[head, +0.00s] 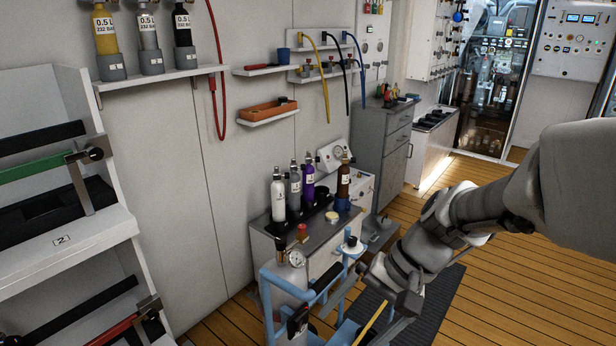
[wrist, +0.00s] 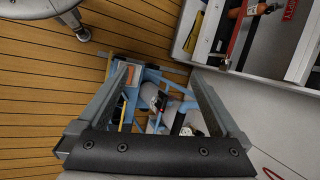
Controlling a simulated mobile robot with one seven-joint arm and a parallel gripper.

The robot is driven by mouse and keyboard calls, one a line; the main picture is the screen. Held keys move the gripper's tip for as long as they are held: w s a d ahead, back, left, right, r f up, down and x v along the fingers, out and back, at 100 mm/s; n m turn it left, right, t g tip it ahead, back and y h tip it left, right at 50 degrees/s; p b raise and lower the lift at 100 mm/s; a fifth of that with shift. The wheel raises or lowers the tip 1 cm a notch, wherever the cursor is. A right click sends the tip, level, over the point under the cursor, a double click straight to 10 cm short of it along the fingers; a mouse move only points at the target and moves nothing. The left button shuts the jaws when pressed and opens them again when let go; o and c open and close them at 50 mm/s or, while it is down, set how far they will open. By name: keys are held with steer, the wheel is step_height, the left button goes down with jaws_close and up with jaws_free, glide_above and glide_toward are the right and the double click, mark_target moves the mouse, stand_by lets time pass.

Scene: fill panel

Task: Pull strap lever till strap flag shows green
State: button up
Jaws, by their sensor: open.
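A white cylinder (head: 288,278) with a gauge stands in a light blue tube-frame cart (head: 268,300) at the bottom of the head view. A small black fitting (head: 298,322) sits on the cylinder's front. In the wrist view the fitting (wrist: 160,102) looks black and red and lies between my fingers, below them. It may be the strap lever and flag, but it is too small to tell, and I see no clear green on it. My gripper (head: 365,316) is open and empty above the cart; its wide-spread fingers frame the cart in the wrist view (wrist: 160,78).
A grey-topped cabinet (head: 322,232) with several bottles stands behind the cart. A white rack (head: 60,235) with green and red bars stands at the left. Wall shelves (head: 165,78) hold bottles. The wooden floor (head: 480,260) at the right is largely open.

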steer(key=w+a+f+m+g+y+b, duration=0.1)
steer(key=w+a+f+m+y+b, duration=0.25)
steer(key=f, duration=0.45)
steer(key=m+t+y+b, duration=0.1)
steer(key=m+t+y, duration=0.4)
steer(key=m+t, duration=0.95)
glide_toward(300, 315)
steer(key=w+a+m, duration=0.1)
steer(key=w+a, duration=0.1)
steer(key=a, duration=0.1)
steer(key=w+a+m+g+b, duration=0.1)
steer(key=w+a, duration=0.2)
steer(key=w+a+g+b, duration=0.1)
steer(key=w+a, duration=0.2)
steer(key=shift+w+a+r+m, duration=0.25)
steer(key=shift+r+m, duration=0.15)
jaws_close()
